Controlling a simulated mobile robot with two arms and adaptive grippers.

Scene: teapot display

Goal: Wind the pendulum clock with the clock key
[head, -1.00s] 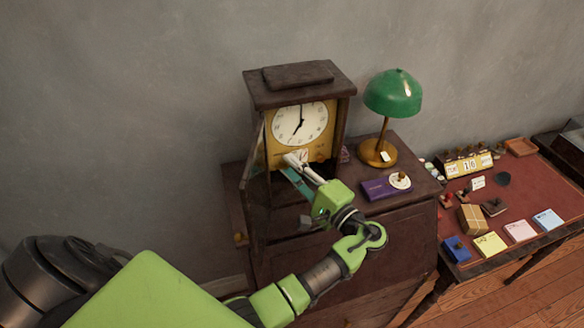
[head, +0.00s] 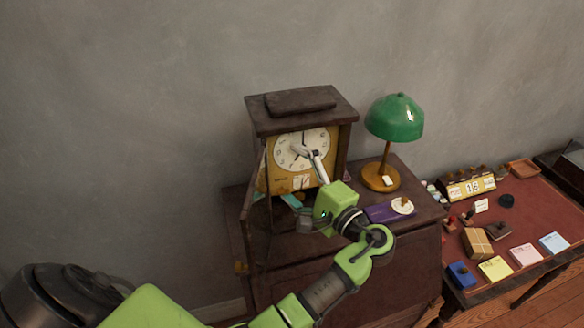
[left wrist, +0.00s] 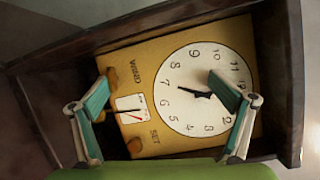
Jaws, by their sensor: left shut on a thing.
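The pendulum clock (head: 284,174) stands upright on a dark cabinet, its narrow door open at the left. Its white dial (left wrist: 185,92) shows sideways in the left wrist view. Below the dial are two brown knobs, by the labels WIND (left wrist: 111,78) and SET (left wrist: 134,146). My left gripper (head: 304,166) is in front of the dial; the left wrist view (left wrist: 163,105) shows its fingers apart, one near the WIND knob, one over the dial. I see nothing held between them and cannot make out their grip. I cannot make out the clock key. My right gripper is out of view.
A green lamp (head: 395,118) stands right of the clock. A purple box (head: 382,213) lies in front of the lamp. A lower desk (head: 530,205) at the right bears a calendar (head: 467,187), a parcel (head: 477,243) and note pads. The wall is close behind the clock.

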